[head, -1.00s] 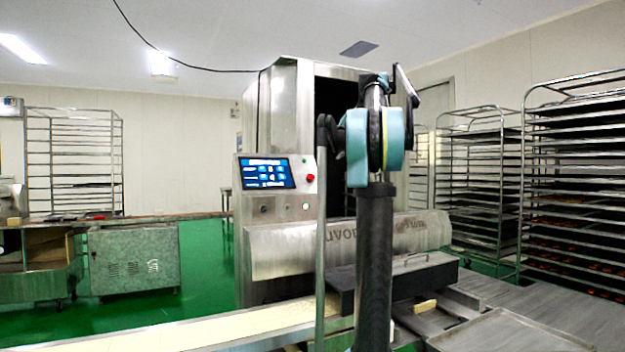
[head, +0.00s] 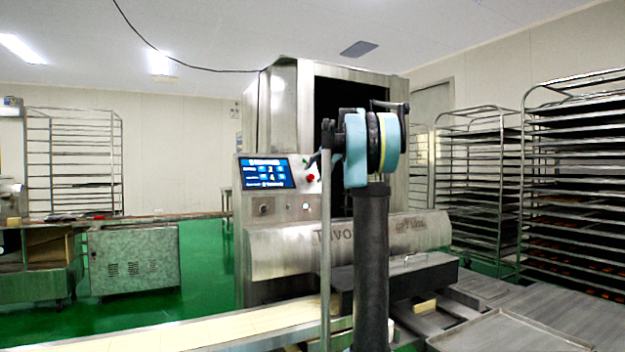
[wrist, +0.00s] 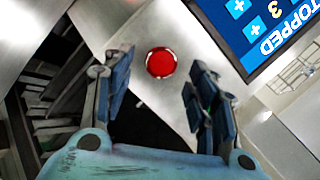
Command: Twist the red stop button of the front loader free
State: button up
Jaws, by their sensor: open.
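The red stop button (head: 310,178) is on the steel control panel of the machine, right of the lit screen. In the wrist view the round red button (wrist: 161,62) shows whole, between and beyond the fingertips of my gripper (wrist: 160,72). My gripper is open, with one finger on each side of the button in the picture and nothing held. No contact shows, and the gap in depth is hard to tell. In the head view my arm hides most of the gripper.
The screen (head: 266,173) sits close left of the button; in the wrist view the screen (wrist: 262,30) shows part of the word "STOPPED". A conveyor belt (head: 200,333) runs below. Tray racks (head: 575,180) stand at the right.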

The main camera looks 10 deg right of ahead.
jog(key=shift+x, duration=1.4)
